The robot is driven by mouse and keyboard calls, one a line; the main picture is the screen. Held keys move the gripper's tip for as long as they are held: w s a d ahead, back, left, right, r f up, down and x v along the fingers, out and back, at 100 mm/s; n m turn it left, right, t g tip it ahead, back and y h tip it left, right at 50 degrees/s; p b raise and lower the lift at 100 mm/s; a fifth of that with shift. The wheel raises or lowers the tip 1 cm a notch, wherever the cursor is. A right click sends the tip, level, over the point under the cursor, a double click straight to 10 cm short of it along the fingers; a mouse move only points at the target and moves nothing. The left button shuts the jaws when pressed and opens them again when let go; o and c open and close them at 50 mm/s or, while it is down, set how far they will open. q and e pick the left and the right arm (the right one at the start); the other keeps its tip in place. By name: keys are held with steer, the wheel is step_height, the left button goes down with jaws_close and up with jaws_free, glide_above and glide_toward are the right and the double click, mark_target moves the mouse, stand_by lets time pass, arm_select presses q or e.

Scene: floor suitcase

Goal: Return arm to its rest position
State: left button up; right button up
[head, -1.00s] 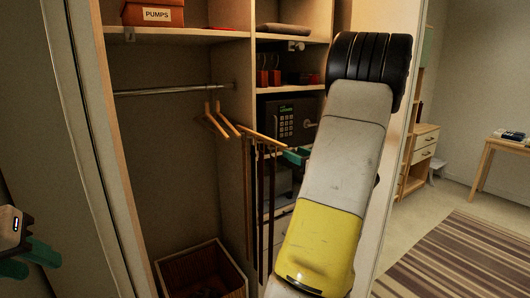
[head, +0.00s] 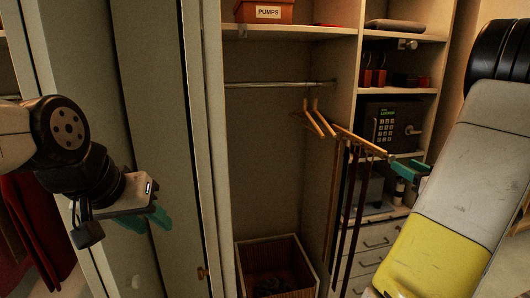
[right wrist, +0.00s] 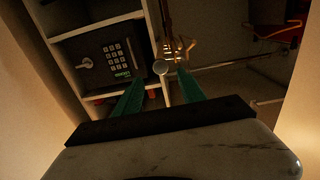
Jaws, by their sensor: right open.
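My right arm (head: 455,185) crosses the right side of the head view, with its yellow and grey link close to the camera. My right gripper (head: 410,168) shows its teal fingers near the end of a wooden hanger (head: 360,141) from which dark belts (head: 348,215) hang. In the right wrist view the right gripper (right wrist: 160,86) is open, with nothing between its fingers, and hangers (right wrist: 178,48) lie beyond the tips. My left gripper (head: 147,218) is at the left, in front of the closet door; its teal fingers look apart and empty.
The closet has a rail (head: 280,84), a PUMPS box (head: 264,11) on the top shelf, a safe (head: 392,126), drawers (head: 375,240) and a wooden bin (head: 276,252). A door panel (head: 150,100) stands beside my left arm. Red clothing (head: 40,235) hangs at far left.

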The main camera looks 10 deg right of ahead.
steer(key=w+a+r+m+g+h, duration=0.1)
steer(key=w+a+r+g+h, duration=0.15)
steer(key=a, duration=0.35)
steer(key=w+a+r+m+g+h, duration=0.1)
steer(key=a+r+g+h, duration=0.1)
steer(key=a+r, duration=0.3)
steer(key=s+a+f+n+g+y, duration=0.1)
steer(key=s+a+f+g+y, duration=0.1)
steer(key=s+a, duration=0.8)
steer(key=s+a+f+g+y, duration=0.3)
steer(key=s+a, duration=0.7)
steer(key=a, duration=0.5)
steer(key=shift+f+n+g, duration=0.4)
steer(key=shift+f+g, duration=0.4)
steer(key=shift+g, duration=0.25)
